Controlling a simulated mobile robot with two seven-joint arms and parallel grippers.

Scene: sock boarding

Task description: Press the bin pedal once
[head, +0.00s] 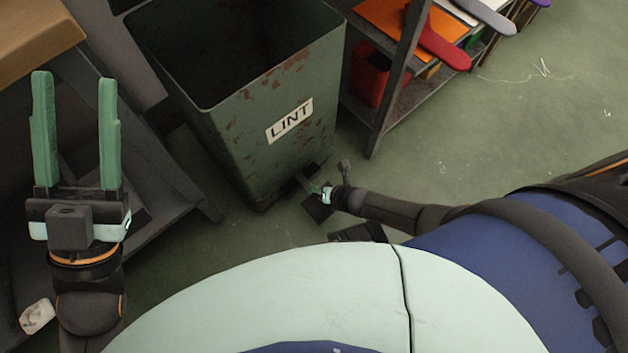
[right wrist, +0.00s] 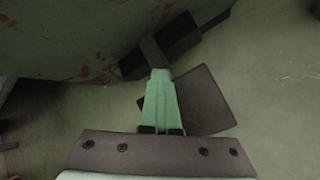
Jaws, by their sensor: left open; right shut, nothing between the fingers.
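The green, rust-flecked bin (head: 225,125) with a LINT label stands upright in the upper middle of the head view, its top showing a dark interior. Its dark pedal plate (head: 318,209) sticks out low at the front; in the right wrist view the pedal (right wrist: 208,100) shows as a tilted dark plate, joined by an arm to a dark bracket (right wrist: 172,46) on the bin. My right gripper (head: 315,188) is shut and empty over the pedal area. Its fingers (right wrist: 160,78) cover part of the plate; I cannot tell if they touch. My left gripper (head: 75,85) is open and empty, left of the bin.
A shelf (head: 400,105) with a red container (head: 368,78) and colored flat boards (head: 442,45) stands right of the bin. A dark table frame (head: 165,175) is at the left. A pale crumpled piece (head: 37,316) lies lower left. Green floor (head: 530,110) is open at right.

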